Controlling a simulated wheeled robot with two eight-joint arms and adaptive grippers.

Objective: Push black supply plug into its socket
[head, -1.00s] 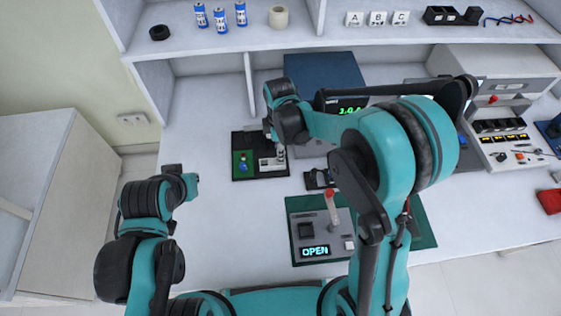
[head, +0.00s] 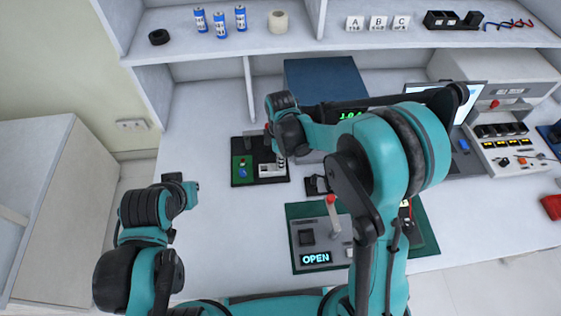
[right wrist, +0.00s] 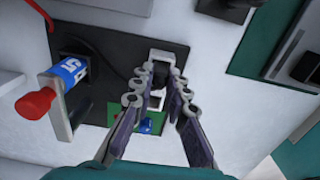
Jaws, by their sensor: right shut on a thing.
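A black board with a green patch (head: 242,172) lies on the table, with a white socket block (head: 268,170) on it. In the right wrist view the white socket (right wrist: 160,56) stands just beyond my fingertips. My right gripper (head: 281,159) is over the board's right side. Its fingers (right wrist: 164,80) are shut on the black plug (right wrist: 159,74), which is mostly hidden between them and close against the socket. How deep the plug sits cannot be told. A black cable runs leftward over the board. My left gripper (head: 188,187) is over the table's left side, its fingers unclear.
A blue cylinder (right wrist: 70,68) in a bracket and a red-tipped part (right wrist: 35,103) stand left of my right fingers. A control box (head: 325,240) with a red-topped lever and an OPEN display sits on a green mat nearer me. The table's left is clear.

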